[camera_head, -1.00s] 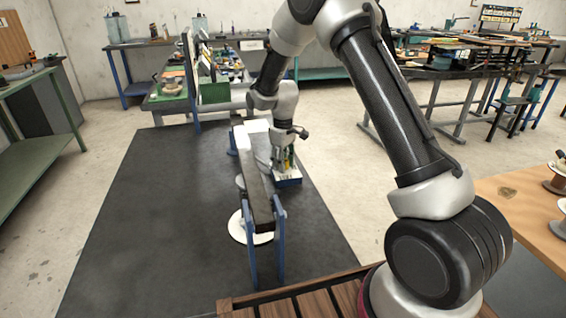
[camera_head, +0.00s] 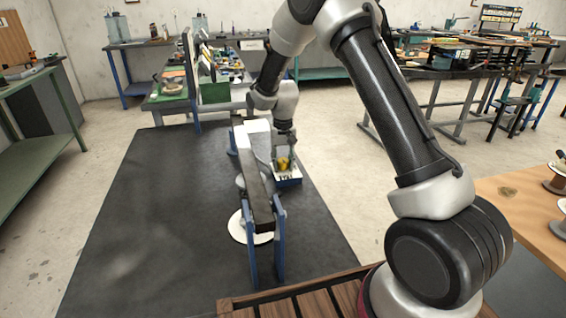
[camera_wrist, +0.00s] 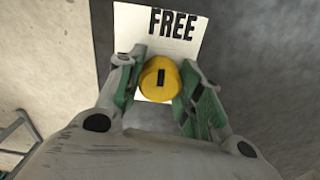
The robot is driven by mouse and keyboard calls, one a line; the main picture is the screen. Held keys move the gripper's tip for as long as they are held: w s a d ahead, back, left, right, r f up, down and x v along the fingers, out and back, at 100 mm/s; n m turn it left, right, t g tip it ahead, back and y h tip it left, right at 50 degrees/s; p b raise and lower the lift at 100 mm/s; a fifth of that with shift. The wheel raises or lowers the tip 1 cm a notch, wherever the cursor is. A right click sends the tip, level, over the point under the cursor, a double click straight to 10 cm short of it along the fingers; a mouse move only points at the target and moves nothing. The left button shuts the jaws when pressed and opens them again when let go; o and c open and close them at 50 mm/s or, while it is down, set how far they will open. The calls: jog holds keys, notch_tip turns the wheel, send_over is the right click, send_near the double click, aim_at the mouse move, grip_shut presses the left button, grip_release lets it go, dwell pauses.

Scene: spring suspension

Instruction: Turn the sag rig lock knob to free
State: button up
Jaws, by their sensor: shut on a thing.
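The lock knob (camera_wrist: 159,79) is round and yellow with a short black mark on its face. In the wrist view the mark runs up the picture, towards the word FREE on a white plate (camera_wrist: 190,58). My gripper (camera_wrist: 158,84) is shut on the knob, one green-padded finger on each side. The rest of the plate's lettering is hidden or out of view.
A long dark beam on blue legs (camera_head: 258,195) stands just left of the box. A white disc (camera_head: 248,228) is beneath it. The dark floor mat (camera_head: 170,220) is clear to the left. Workbenches (camera_head: 440,70) stand at the back.

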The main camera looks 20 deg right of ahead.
aim_at(283, 160)
jog(key=shift+m, duration=0.4)
jog(key=o, duration=1)
jog(key=shift+o, duration=0.2)
jog(key=shift+r, duration=0.1)
notch_tip(283, 160, up, 12)
